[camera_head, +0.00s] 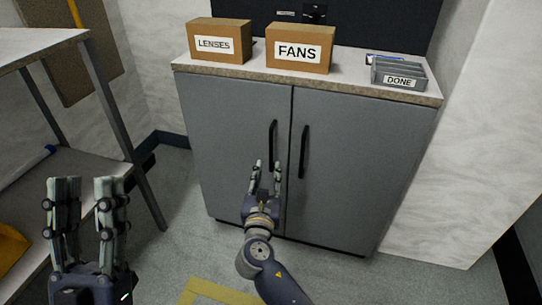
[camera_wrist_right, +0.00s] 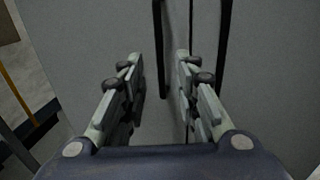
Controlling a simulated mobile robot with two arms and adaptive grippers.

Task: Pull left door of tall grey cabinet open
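The grey cabinet has a left door (camera_head: 228,150) and a right door (camera_head: 350,165), both shut, with a thin seam between them. The left door's black bar handle (camera_head: 272,140) is upright near the seam; it also shows in the right wrist view (camera_wrist_right: 159,45). My right gripper (camera_head: 267,166) is open in front of the left door, at the lower part of this handle. In the right wrist view the handle appears between the two fingertips (camera_wrist_right: 159,58), with gaps on both sides. I cannot tell how deep it sits. My left gripper (camera_head: 87,184) is open and empty at the lower left.
The right door's handle (camera_head: 304,150) is close to my right gripper. Boxes marked LENSES (camera_head: 220,57) and FANS (camera_head: 298,68) and a grey DONE tray (camera_head: 398,82) stand on the cabinet top. A grey shelf unit (camera_head: 115,105) is at left.

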